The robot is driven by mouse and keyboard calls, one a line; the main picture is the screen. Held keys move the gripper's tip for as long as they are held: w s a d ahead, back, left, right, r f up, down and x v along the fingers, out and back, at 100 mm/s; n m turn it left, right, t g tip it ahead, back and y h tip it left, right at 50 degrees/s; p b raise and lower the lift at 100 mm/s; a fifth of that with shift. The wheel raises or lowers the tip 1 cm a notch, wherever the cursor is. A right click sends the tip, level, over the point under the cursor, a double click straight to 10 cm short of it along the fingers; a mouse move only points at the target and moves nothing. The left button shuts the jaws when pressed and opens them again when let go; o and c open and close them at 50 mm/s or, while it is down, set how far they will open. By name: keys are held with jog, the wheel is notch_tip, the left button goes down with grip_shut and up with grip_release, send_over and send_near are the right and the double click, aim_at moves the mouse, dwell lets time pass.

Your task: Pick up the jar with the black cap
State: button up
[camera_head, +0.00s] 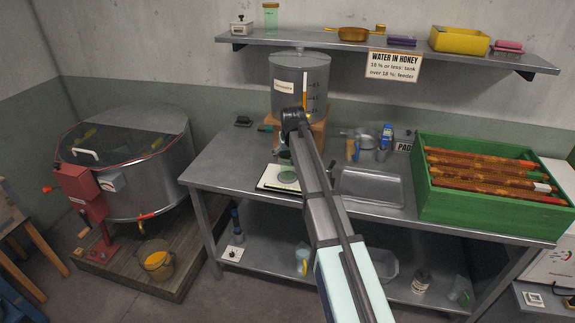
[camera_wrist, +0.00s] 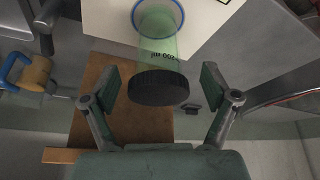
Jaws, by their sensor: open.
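The jar with the black cap (camera_wrist: 158,86) is greenish and see-through, with a "200 ml" style marking. In the wrist view its black cap faces my camera and its base is on a white surface. In the head view the jar (camera_head: 286,172) stands on a white plate (camera_head: 267,183) on the steel bench, partly hidden by my arm. My gripper (camera_wrist: 161,84) is open, with one finger on each side of the cap and a visible gap at both sides. In the head view the fingers are hard to make out behind my arm.
A steel tank (camera_head: 300,75) on a wooden block stands behind the jar. A sink tray (camera_head: 370,187) and a green crate of frames (camera_head: 490,215) are to the right. An extractor drum (camera_head: 150,185) stands left. A wall shelf (camera_head: 400,46) is above.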

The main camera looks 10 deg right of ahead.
aim_at(288, 164)
jog(key=shift+p+x, duration=1.2)
jog(key=shift+x, duration=1.65)
jog(key=shift+d, duration=0.15)
jog(key=c, duration=1.4)
